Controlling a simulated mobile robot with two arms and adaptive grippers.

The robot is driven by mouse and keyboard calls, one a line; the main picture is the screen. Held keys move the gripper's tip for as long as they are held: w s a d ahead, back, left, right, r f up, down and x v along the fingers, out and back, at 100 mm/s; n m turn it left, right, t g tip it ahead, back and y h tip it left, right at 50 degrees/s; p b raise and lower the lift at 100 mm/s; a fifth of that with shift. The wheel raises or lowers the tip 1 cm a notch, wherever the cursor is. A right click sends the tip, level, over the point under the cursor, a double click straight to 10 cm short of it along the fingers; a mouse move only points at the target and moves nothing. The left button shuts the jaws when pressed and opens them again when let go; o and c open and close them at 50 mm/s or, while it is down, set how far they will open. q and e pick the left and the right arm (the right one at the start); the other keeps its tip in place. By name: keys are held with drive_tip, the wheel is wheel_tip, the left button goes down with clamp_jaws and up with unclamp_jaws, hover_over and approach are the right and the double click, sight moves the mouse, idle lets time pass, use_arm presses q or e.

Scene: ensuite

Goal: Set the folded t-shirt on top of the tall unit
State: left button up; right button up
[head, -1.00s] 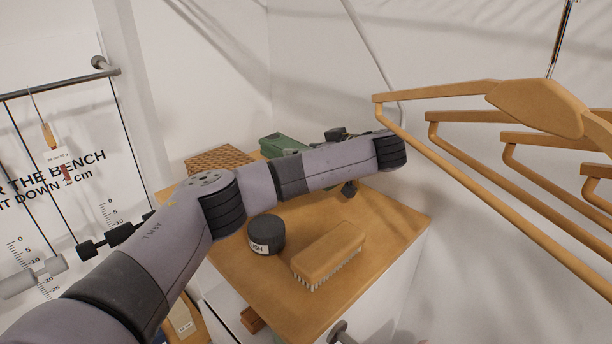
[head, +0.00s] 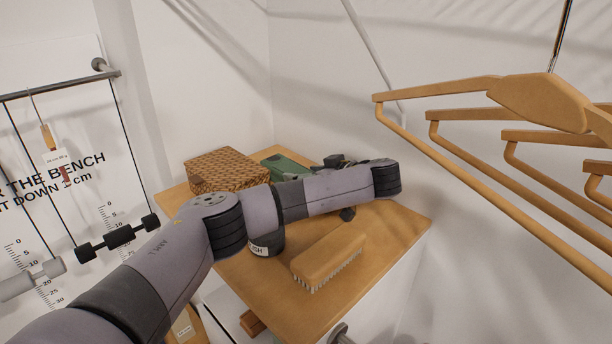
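A green thing (head: 285,165), which looks like the folded t-shirt, shows at the back of the top, partly behind my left arm. My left gripper (head: 335,161) is the dark part just right of the green thing, largely hidden by my own forearm and wrist. Its fingers are not clear, so I cannot tell its grip, nor whether the green thing touches the top. My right gripper is out of view.
A brown patterned box (head: 227,171) stands at the back left of the top. A dark round tin (head: 267,243) and a wooden brush (head: 328,257) sit nearer the front. Wooden hangers (head: 545,103) hang at the right. A wall rail (head: 60,86) is at the left.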

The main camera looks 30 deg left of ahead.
use_arm(q)
drive_tip(key=o, duration=0.3)
